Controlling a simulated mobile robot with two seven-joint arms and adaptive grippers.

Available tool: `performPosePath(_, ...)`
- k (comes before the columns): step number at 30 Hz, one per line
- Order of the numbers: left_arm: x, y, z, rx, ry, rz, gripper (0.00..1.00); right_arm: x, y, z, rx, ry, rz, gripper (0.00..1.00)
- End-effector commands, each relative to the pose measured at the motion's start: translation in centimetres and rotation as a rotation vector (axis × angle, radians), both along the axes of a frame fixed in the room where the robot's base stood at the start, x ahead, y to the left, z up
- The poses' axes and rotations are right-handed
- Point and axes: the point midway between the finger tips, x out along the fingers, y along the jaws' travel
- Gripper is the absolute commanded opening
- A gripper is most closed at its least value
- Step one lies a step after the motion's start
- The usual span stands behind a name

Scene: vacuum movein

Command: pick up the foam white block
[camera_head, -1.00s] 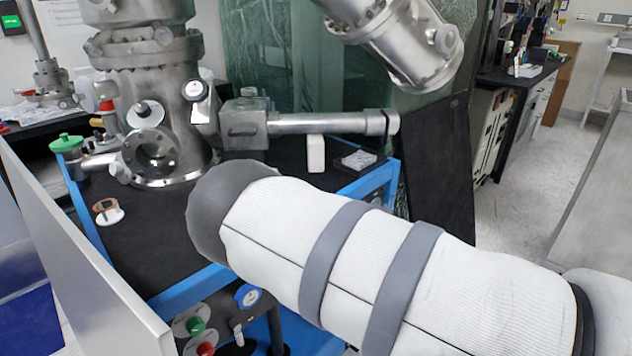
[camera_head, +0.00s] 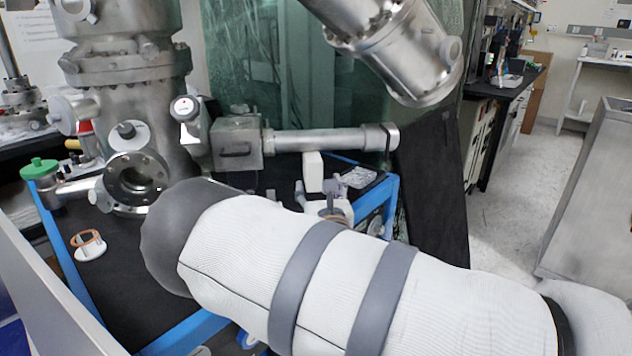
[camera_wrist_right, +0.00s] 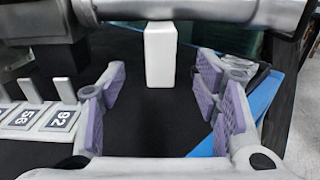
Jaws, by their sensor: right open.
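The white foam block (camera_head: 313,171) stands upright on the black tabletop, below the horizontal metal tube. It also shows in the right wrist view (camera_wrist_right: 160,56), ahead of and centred between my fingers. My right gripper (camera_wrist_right: 161,98) is open, with its purple-padded fingers apart and nothing between them. In the head view a small part of my right gripper (camera_head: 326,200) shows just in front of the block, behind my white-sleeved arm. The block is apart from the pads in the wrist view. My left gripper is not in view.
The metal tube (camera_head: 330,139) runs close above the block. A clear package (camera_head: 358,177) lies to the block's right, near the blue table edge (camera_head: 392,190). Numbered white pieces (camera_wrist_right: 40,115) stand left of my fingers. The vacuum chamber (camera_head: 125,90) stands at the left.

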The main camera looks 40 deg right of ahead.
Motion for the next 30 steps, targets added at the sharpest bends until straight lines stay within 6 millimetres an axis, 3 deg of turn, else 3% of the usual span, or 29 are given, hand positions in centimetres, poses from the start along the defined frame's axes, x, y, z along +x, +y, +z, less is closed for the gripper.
performPosePath(15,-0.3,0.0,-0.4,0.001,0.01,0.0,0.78,7.6,-5.6,-0.2,0.001,0.002,-0.001,0.57)
performPosePath(21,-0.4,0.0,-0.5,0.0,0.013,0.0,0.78,8.7,-6.5,-0.1,0.0,0.002,-0.001,0.57)
performPosePath(29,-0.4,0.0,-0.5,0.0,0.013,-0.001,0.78,8.8,-6.5,-0.1,0.0,0.002,0.0,0.57)
performPosePath(30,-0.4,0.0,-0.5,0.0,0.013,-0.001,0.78,8.8,-6.5,-0.1,0.0,0.002,0.0,0.5)
